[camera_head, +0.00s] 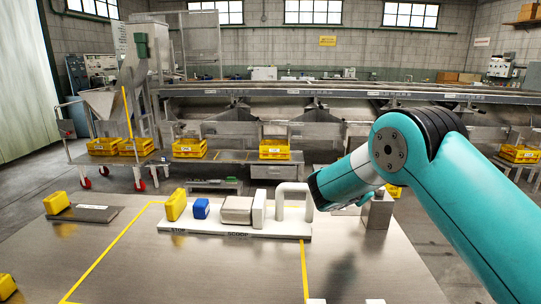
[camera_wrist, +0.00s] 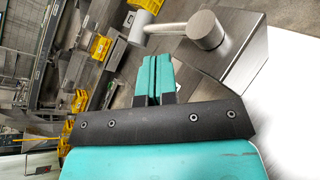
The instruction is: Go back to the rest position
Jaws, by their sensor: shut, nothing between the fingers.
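My gripper (camera_wrist: 153,64) shows in the wrist view with its two teal fingers pressed together and nothing between them. In the head view my teal arm reaches in from the right over the bench, and its fingers are hidden or too small to make out there. In the wrist view a metal cylinder (camera_wrist: 206,31) with a bent rod is just beyond and right of the fingertips, apart from them in the picture. A metal block (camera_wrist: 238,48) lies beside it; a similar metal block (camera_head: 378,212) stands at the bench's right in the head view.
On the metal bench (camera_head: 200,270), a white rack (camera_head: 190,229) labelled STOP and SCOOP bears a yellow piece (camera_head: 176,204), a blue piece (camera_head: 201,208) and a white arch (camera_head: 293,188). A dark plate (camera_head: 85,214) lies left. The bench front is mostly clear.

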